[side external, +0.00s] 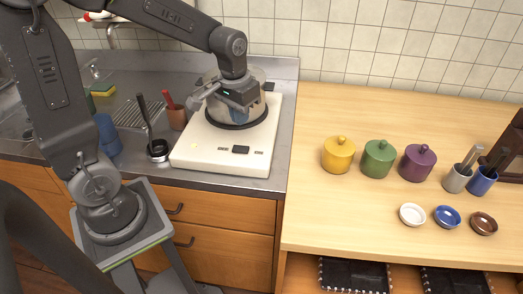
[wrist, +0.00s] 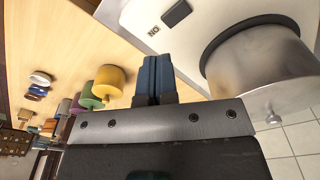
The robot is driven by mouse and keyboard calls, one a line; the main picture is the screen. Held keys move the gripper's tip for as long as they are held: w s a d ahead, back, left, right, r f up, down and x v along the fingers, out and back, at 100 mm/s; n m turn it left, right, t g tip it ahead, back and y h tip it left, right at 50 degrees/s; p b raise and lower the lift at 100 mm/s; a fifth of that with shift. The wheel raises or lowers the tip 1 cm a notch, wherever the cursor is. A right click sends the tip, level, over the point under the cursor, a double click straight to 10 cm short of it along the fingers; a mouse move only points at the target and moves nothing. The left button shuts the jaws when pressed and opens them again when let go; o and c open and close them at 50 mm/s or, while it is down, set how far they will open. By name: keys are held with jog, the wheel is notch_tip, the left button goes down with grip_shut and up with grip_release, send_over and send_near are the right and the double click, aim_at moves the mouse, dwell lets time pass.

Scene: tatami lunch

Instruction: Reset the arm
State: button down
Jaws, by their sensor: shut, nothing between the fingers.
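My gripper (wrist: 153,80) shows in the wrist view with its two dark blue fingers pressed together and nothing between them. In the side view my gripper (side external: 233,112) hangs over the white cooker (side external: 205,160), in front of a silver pot (side external: 258,76). The pot also fills the right of the wrist view (wrist: 258,80), close beside the fingers. I cannot tell whether the fingers touch the pot. My arm reaches over the sink counter from the left.
Yellow (side external: 339,156), green (side external: 378,160) and purple (side external: 417,163) lidded jars stand on the wooden counter (side external: 320,215). Small white (side external: 412,214), blue (side external: 447,217) and brown (side external: 484,223) dishes lie before them. The counter's left part is clear.

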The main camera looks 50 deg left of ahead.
jog(key=s+d+r+m+t, duration=0.1)
jog(key=s+d+r+t, duration=0.1)
jog(key=s, duration=0.4)
jog(key=s+d+r+m+t, duration=0.1)
jog(key=s+d+r+t, duration=0.1)
jog(key=s+d+r, duration=0.2)
notch_tip(320, 180, up, 3)
jog(key=s, duration=0.2)
jog(key=shift+s+f+t, duration=0.2)
jog(key=shift+s+t, duration=0.1)
jog(key=shift+s, duration=0.1)
jog(key=n+g, duration=0.6)
jog(key=n, duration=0.3)
send_over(236, 149)
jog(key=shift+w+f, duration=0.1)
jog(key=shift+f, duration=2.5)
notch_tip(236, 149, down, 14)
jog(key=shift+f, duration=0.1)
